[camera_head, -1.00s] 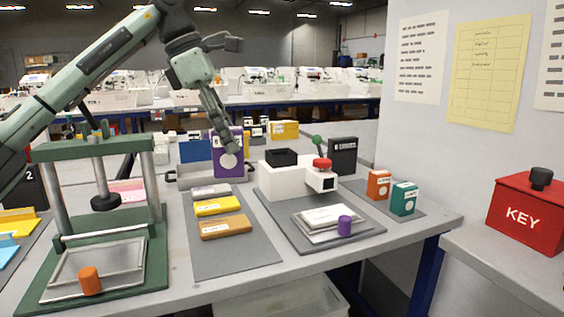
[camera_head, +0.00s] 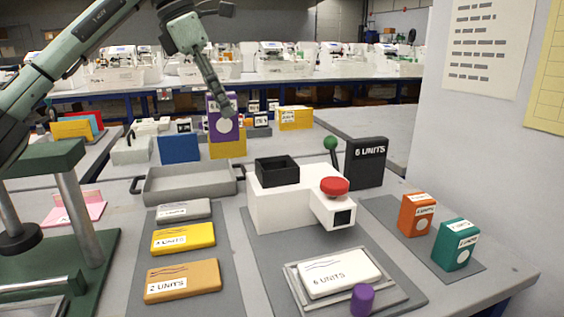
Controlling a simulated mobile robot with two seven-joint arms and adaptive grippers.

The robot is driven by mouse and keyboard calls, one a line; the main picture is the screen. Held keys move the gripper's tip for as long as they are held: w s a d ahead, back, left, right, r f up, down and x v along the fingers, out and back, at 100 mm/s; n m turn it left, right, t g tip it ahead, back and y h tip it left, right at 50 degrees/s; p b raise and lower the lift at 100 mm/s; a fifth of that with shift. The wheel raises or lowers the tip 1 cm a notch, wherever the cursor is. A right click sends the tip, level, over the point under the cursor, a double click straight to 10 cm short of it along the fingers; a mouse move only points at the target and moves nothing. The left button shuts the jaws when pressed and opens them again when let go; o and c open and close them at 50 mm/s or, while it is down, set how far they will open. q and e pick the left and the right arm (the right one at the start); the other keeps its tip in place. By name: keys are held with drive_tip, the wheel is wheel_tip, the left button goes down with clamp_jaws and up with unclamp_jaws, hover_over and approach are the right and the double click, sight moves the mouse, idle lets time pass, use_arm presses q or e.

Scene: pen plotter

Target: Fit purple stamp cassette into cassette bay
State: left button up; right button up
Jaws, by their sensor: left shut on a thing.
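The purple stamp cassette (camera_head: 214,133) has a white round mark on its face and stands upright in the air behind and above the grey tray. My left gripper (camera_head: 228,107) is shut on its upper right part, and the fingers cover some of it. A white machine (camera_head: 262,207) with a black open-topped box (camera_head: 278,170) on top stands in front and to the right of the cassette, clearly apart from it. I cannot tell for sure which opening is the cassette bay. My right gripper is not in view.
The grey tray (camera_head: 165,190) looks empty. A green-knobbed lever (camera_head: 330,143) and a black "6 UNITS" block (camera_head: 367,160) stand behind the machine. Orange (camera_head: 415,219) and teal (camera_head: 452,249) cassettes stand at right. A green press (camera_head: 95,265) stands at left.

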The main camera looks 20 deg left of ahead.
use_arm(q)
drive_tip(key=w+d+f, duration=0.2)
drive_tip(key=f, duration=0.1)
drive_tip(key=w+d+f+p, duration=0.1)
drive_tip(key=w+d+f, duration=0.1)
drive_tip(key=d+f, duration=0.1)
drive_tip(key=w+d+f, duration=0.2)
drive_tip(key=d+f, duration=0.1)
drive_tip(key=f, duration=0.1)
drive_tip(key=shift+w+d+p, duration=0.2)
drive_tip(key=shift+w+p, duration=0.1)
drive_tip(key=shift+w, duration=0.05)
drive_tip(key=shift+f, duration=0.3)
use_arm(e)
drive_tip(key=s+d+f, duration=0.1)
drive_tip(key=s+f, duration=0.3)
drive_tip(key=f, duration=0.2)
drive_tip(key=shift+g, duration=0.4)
use_arm(q)
drive_tip(key=shift+f, duration=0.1)
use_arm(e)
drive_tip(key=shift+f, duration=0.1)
use_arm(q)
drive_tip(key=o, duration=1.2)
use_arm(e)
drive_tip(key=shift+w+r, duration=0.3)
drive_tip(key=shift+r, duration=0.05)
